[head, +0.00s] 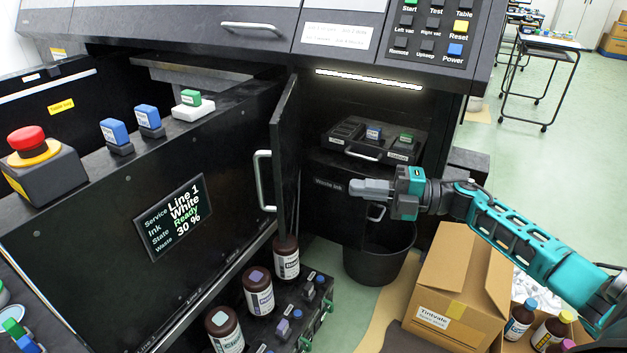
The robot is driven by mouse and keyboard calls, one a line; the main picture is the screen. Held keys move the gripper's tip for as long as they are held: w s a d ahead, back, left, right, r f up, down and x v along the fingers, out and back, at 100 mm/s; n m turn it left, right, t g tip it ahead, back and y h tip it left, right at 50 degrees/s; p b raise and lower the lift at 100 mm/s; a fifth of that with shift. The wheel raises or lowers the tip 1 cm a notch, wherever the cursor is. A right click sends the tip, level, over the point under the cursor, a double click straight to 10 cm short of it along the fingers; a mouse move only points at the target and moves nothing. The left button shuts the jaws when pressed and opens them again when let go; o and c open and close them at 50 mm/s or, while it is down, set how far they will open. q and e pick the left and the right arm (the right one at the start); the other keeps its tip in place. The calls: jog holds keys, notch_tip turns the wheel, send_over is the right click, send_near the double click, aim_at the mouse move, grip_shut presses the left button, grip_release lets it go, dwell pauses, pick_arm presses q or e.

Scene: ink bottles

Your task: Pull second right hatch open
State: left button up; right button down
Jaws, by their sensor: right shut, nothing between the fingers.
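A black hatch door (286,135) stands swung open toward me, nearly edge-on, with a pale vertical bar handle (265,180) on its left face. My left gripper is not in view.
A black bin (381,256) stands under the panel. Brown ink bottles (258,292) stand at the lower middle. A red emergency button (27,140) sits at the left. Green floor is free at the right.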

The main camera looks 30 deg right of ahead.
aim_at(283, 182)
jog(key=shift+n+g+y, duration=0.4)
jog(key=shift+n+g, duration=0.2)
jog(key=x, duration=0.4)
jog(key=b+x, duration=0.1)
jog(key=x, duration=0.6)
jog(key=shift+w+a+r, duration=0.1)
jog(key=shift+a+r, duration=0.25)
jog(key=shift+a, duration=0.1)
jog(key=shift+w+a, duration=0.2)
jog(key=shift+a, duration=0.1)
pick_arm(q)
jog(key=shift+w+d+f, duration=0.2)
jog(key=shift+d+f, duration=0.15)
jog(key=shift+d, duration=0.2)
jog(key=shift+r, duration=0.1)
